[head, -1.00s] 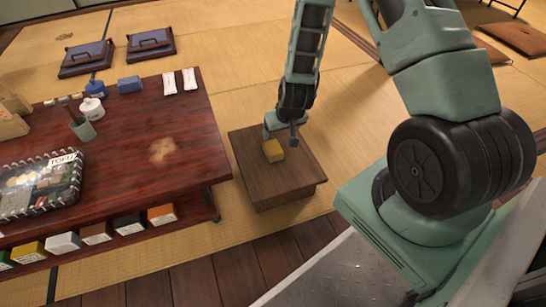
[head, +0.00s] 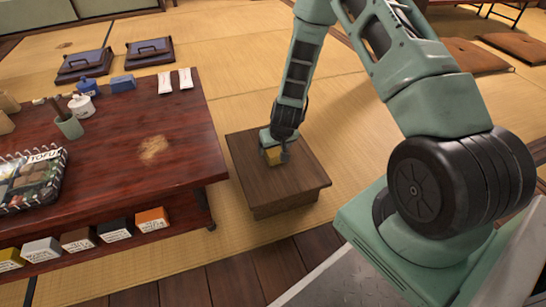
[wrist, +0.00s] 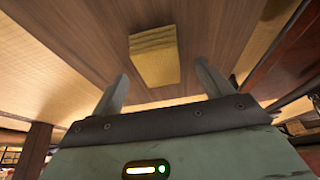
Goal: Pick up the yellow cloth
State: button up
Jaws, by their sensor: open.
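The yellow cloth (head: 274,157) is a small folded block lying on the small low wooden table (head: 277,185). In the wrist view the cloth (wrist: 154,55) shows ahead of the fingertips, between their lines, on the brown wood. My gripper (head: 274,150) is directly over the cloth in the head view and hides part of it.
A long dark red table (head: 120,135) stands to the left, with a tan stain (head: 153,149), a green cup (head: 69,127), a tofu tray (head: 33,180) and white packets (head: 185,79) on it. Labelled boxes (head: 152,220) sit beneath its edge. Tatami floor is open behind the small table.

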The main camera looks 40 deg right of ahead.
aim_at(274, 151)
jog(key=b+x, duration=0.2)
jog(key=x, duration=0.1)
jog(key=shift+f, duration=0.3)
jog(key=shift+r, duration=0.1)
jog(key=shift+c, duration=0.4)
jog(key=c, duration=1)
notch_tip(274, 151, up, 10)
jog(key=p, duration=0.6)
jog(key=shift+p, duration=0.3)
